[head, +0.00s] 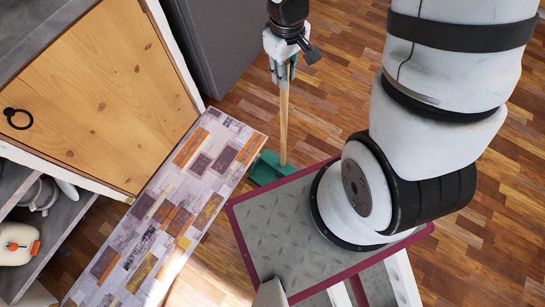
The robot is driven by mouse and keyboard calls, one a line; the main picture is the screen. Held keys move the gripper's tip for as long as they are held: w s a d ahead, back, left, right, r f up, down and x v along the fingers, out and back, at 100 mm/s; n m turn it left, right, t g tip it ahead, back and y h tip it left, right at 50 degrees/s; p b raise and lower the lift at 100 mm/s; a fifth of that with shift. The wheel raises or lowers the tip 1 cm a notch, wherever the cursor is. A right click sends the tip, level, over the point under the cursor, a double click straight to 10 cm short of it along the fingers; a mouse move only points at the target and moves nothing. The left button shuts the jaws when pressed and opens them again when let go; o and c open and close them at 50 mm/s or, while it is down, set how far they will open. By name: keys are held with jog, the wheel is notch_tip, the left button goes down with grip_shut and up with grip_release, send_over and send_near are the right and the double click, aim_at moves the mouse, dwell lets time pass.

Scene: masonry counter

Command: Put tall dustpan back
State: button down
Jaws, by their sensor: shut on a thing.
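The tall dustpan has a long wooden handle (284,125) and a green pan (270,168) at its lower end. It stands nearly upright in the head view, with the pan low by the floor between the patterned rug and my base. I cannot tell whether the pan touches the floor. My gripper (284,77) is shut on the upper part of the handle. Its fingers hide part of the handle top.
A patterned rug (165,215) lies along a wooden cabinet (100,85) at the left. Open shelves (50,235) hold pots and a cream container (16,243). A dark grey block (225,40) stands at the top. Bare wood floor (345,75) is clear around the handle.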

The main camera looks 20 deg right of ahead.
jog(key=shift+s+d+n, duration=0.6)
jog(key=shift+s+d, duration=0.85)
jog(key=shift+s, duration=0.95)
jog(key=w+f, duration=0.2)
jog(key=w, duration=0.6)
jog(key=w+d+f, duration=0.1)
jog(key=w+f, duration=0.2)
jog(key=w, duration=0.5)
jog(key=shift+f+b, duration=0.2)
jog(key=shift+b, duration=0.1)
jog(key=shift+f, duration=0.2)
jog(key=c, duration=1.5)
grip_release()
jog(key=shift+o, duration=0.2)
jog(key=shift+r, duration=0.1)
